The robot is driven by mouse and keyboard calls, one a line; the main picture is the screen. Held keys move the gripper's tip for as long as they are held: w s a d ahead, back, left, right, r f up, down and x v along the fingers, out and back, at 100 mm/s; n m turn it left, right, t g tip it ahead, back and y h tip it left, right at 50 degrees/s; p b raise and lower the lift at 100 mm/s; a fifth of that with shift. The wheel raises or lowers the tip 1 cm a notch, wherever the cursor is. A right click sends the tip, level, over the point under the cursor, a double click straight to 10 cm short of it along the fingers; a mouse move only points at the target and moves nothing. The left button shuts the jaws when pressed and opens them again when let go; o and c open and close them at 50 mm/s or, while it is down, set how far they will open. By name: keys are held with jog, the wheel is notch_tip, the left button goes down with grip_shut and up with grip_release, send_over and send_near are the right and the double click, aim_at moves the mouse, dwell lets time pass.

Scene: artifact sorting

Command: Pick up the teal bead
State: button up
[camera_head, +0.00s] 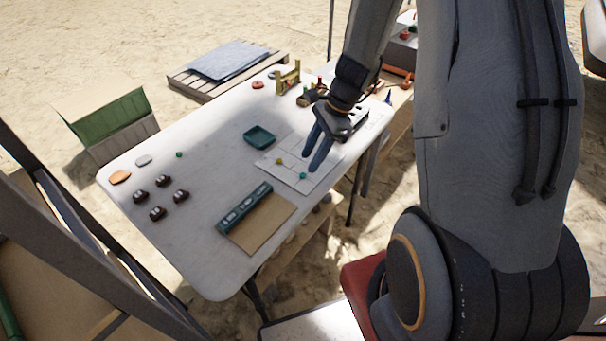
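A small teal bead (303,175) lies on a white gridded sheet (283,179) on the table. A yellow bead (279,161) lies on the same sheet to its left. My gripper (309,160) has two blue-grey fingers pointing down over the sheet, spread apart. Its fingertips appear just above the teal bead in the picture, with nothing seen between them. How high they are above the sheet is hard to tell.
The white table (200,200) also holds a teal tray (260,137), a blue-green level (245,207) beside a brown board (262,222), several dark objects (158,213), a green bead (179,154) and a wooden stand (288,77). The table's left middle is mostly clear.

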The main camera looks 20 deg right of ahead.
aim_at(304, 173)
jog(key=shift+w+d+p+x, duration=0.15)
jog(key=shift+p+x, duration=0.15)
jog(key=shift+x, duration=1)
jog(key=shift+w+d+p+x, duration=0.15)
jog(key=shift+p+x, duration=0.1)
jog(key=shift+x, duration=1)
jog(key=shift+f, duration=0.1)
grip_shut()
